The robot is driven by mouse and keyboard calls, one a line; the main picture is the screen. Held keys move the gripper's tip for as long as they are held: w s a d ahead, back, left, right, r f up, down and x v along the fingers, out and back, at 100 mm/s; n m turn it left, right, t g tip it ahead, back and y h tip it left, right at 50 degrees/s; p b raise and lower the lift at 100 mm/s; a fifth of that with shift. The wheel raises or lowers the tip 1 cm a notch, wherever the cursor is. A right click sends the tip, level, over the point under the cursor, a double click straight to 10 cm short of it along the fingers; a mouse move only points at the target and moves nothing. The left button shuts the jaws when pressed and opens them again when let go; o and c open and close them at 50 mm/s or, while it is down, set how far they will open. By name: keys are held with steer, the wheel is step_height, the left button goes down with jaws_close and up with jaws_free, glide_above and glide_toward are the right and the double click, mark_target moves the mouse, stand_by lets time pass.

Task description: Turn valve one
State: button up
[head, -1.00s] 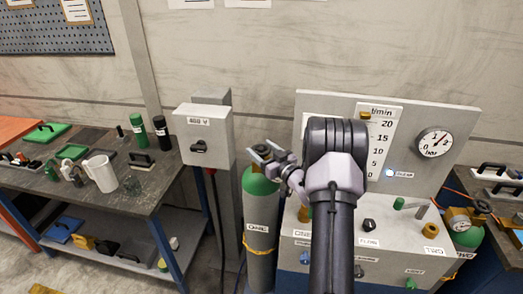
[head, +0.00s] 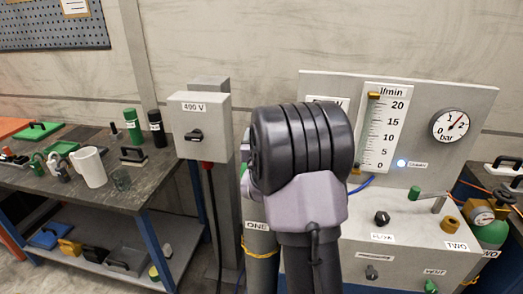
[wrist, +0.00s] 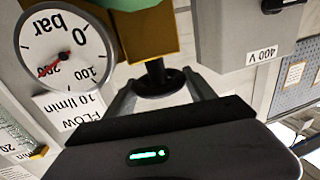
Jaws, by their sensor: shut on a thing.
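Cylinder ONE stands left of the test panel; its grey body with the label ONE (head: 257,227) shows beside my arm in the head view. Its valve and my gripper are hidden behind my arm there. In the upside-down wrist view, a black valve knob (wrist: 156,74) on a short stem juts from a brass-coloured block (wrist: 112,22) by the green cylinder top (wrist: 148,25). My gripper (wrist: 158,84) is shut on this knob, one finger on each side. A round bar gauge (wrist: 65,52) is beside it, its red needle near 200.
A grey 400 V box (head: 198,125) stands close on the left, on a post. The panel (head: 425,100) with flow tube and gauge is right. Cylinder TWO (head: 490,232) stands at far right. A cluttered workbench (head: 120,190) is at left.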

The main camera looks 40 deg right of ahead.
steer(key=shift+w+a+f+m+g+h+b, duration=0.1)
steer(key=shift+f+m+g+h+b, duration=0.05)
steer(key=shift+m+g+h+b, duration=0.3)
steer(key=shift+a+f+m+g+h+b, duration=0.1)
steer(key=shift+m+g+h+b, duration=0.2)
steer(key=shift+m+g+h, duration=0.2)
steer(key=m+g+h, duration=0.2)
steer(key=g, duration=0.1)
steer(key=shift+r+m+h, duration=0.25)
steer(key=shift+w+d+r+m+g+h+p, duration=0.1)
steer(key=shift+m+g+h+p, duration=0.45)
steer(key=shift+m+g+p, duration=1.05)
steer(key=shift+m+g+h+p, duration=0.1)
steer(key=shift+m+g+h, duration=0.7)
steer(key=shift+g, duration=1.65)
steer(key=shift+m+g+y, duration=0.25)
steer(key=shift+m+g, duration=0.05)
steer(key=shift+m, duration=0.1)
steer(key=o, duration=1.4)
steer(key=shift+d, duration=0.1)
